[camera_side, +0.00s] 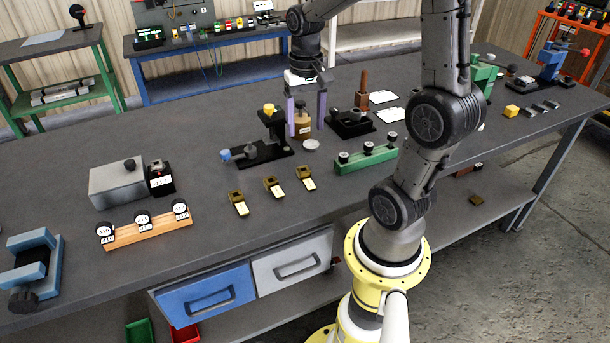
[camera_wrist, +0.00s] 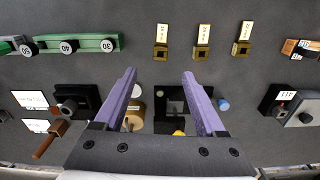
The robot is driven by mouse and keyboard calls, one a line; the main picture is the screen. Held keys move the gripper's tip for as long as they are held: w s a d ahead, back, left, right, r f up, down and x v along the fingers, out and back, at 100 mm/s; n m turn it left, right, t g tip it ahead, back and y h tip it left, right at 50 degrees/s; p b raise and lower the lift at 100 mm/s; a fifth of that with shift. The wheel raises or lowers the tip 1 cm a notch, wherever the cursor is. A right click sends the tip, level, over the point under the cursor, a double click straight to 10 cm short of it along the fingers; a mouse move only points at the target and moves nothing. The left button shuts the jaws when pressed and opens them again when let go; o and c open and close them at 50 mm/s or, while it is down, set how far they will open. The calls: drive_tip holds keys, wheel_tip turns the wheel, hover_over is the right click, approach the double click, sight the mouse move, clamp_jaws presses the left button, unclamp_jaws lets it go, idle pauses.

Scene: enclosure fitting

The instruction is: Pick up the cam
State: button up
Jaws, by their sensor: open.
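I cannot tell for certain which part is the cam. Several small brass parts (camera_side: 270,182) with pale tags lie in a row on the bench; they also show in the wrist view (camera_wrist: 202,51), beyond my fingertips. My gripper (camera_side: 306,127) points down above the bench behind this row, its purple fingers apart and empty between the tips (camera_wrist: 159,73). A tan cylinder (camera_side: 303,130) stands by the fingers; in the wrist view the left finger partly hides it (camera_wrist: 135,117). A black fixture (camera_side: 267,153) with yellow and blue knobs stands just left of my gripper.
A pale disc (camera_side: 311,144) lies close in front. A green rail with black knobs (camera_side: 365,160) and a black base with a round socket (camera_side: 350,123) are to the right. A grey box (camera_side: 117,186) and wooden dial rack (camera_side: 146,227) are left. The front bench strip is clear.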

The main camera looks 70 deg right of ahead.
sight(305, 172)
wheel_tip(305, 172, down, 13)
drive_tip(key=shift+f, duration=0.1)
idle(0.5)
clamp_jaws()
